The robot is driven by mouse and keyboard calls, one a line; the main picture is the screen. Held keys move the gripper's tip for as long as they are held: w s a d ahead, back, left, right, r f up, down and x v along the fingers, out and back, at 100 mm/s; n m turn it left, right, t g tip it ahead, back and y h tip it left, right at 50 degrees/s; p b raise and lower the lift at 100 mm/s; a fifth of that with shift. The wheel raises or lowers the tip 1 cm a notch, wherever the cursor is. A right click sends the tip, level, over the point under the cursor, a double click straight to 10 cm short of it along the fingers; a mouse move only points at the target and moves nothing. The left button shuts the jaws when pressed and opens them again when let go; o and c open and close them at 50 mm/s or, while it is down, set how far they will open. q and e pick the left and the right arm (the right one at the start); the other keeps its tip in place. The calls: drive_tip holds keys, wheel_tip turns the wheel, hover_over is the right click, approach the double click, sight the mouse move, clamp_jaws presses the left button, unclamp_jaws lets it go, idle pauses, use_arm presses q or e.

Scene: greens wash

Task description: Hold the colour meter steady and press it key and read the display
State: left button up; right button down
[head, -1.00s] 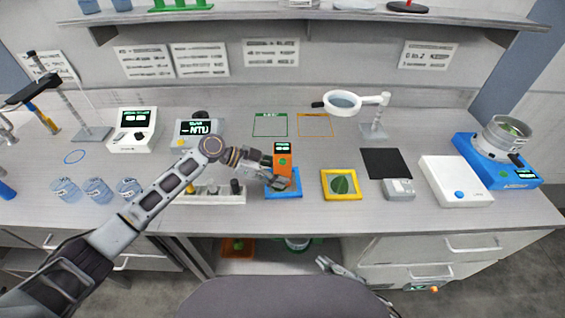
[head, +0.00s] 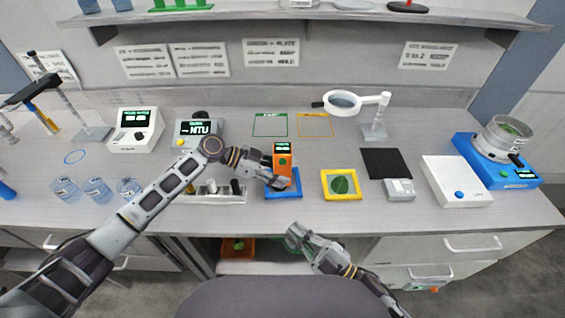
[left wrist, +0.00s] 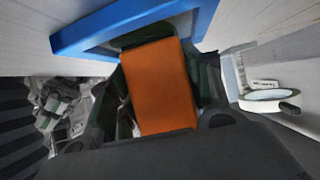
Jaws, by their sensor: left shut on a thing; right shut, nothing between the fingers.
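The colour meter (head: 283,163) is an orange upright box with a dark display (head: 283,147) at its top; the text there is too small to read. It stands at the blue holder (head: 270,195) near the front of the bench. My left gripper (head: 279,181) is shut on its lower part. In the left wrist view the orange body (left wrist: 160,85) sits between my fingers beside the blue holder (left wrist: 75,38). A small green key (head: 282,161) shows on its front. My right gripper (head: 296,234) is shut and empty, below and in front of the bench edge.
A yellow-framed leaf tile (head: 325,190) and a black mat (head: 385,163) lie to the right. A tray with small bottles (head: 215,199) is at the left. A magnifier (head: 343,102) stands behind. The bench front edge lies between my right gripper and the meter.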

sight(282, 162)
drive_tip(key=w+a+r+m+t+h, duration=0.1)
drive_tip(key=w+a+r+m+t, duration=0.1)
drive_tip(key=r, duration=0.7)
drive_tip(key=shift+w+a+r+m, duration=0.4)
drive_tip(key=shift+a+m, duration=0.4)
drive_tip(key=shift+m, duration=0.4)
drive_tip(key=shift+w, duration=0.2)
drive_tip(key=w, duration=0.8)
drive_tip(key=shift+w, duration=0.2)
drive_tip(key=shift+w, duration=0.9)
idle(2.0)
drive_tip(key=shift+s, duration=0.95)
drive_tip(key=shift+s, duration=0.15)
